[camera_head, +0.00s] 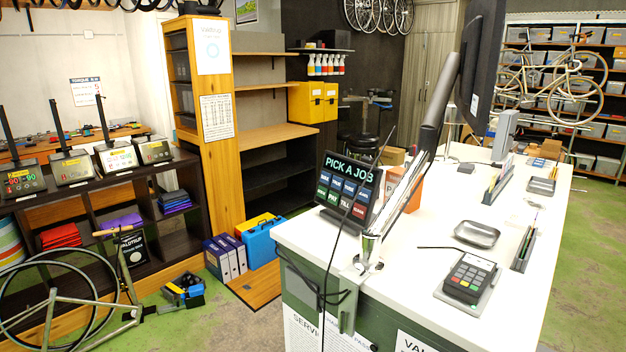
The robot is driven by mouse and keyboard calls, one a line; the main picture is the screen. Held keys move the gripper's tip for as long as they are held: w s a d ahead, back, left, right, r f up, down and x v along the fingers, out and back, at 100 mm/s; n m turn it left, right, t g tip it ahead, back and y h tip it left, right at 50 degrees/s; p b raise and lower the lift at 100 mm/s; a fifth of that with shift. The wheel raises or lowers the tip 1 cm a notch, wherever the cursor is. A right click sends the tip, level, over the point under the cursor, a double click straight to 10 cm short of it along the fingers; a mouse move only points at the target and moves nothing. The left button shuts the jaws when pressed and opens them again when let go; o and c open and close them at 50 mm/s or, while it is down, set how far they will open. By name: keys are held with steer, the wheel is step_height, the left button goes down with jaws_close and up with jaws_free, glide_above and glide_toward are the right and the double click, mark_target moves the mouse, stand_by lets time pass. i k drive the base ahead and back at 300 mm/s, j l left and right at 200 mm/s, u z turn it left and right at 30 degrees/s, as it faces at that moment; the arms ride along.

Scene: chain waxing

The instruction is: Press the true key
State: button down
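A dark tilted panel headed "PICK A JOB" (349,170) stands on the near left corner of the white counter (425,262). It has two rows of small keys: blue keys (348,187) on top, green keys (333,198) and one red key (359,211) below. The labels are too small to read surely, so I cannot tell which key says true. A dark cable crosses in front of the panel. My gripper is not in view.
A monitor on a slanted grey arm (420,150) rises beside the panel. A card terminal (468,279) and a metal dish (477,233) lie on the counter. A bicycle frame (80,305) stands at lower left. Green-stained floor is open at right.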

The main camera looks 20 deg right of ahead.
mark_target(338, 183)
steer(key=i+j+z, duration=0.2)
steer(key=i+j, duration=0.15)
steer(key=j, duration=0.25)
steer(key=i+j+z, duration=0.2)
steer(key=i+j, duration=0.15)
steer(key=j, duration=0.3)
steer(key=i+j+z, duration=0.1)
steer(key=j, duration=0.25)
steer(key=i+j+z, duration=0.1)
steer(key=j, duration=0.25)
steer(key=i, duration=0.1)
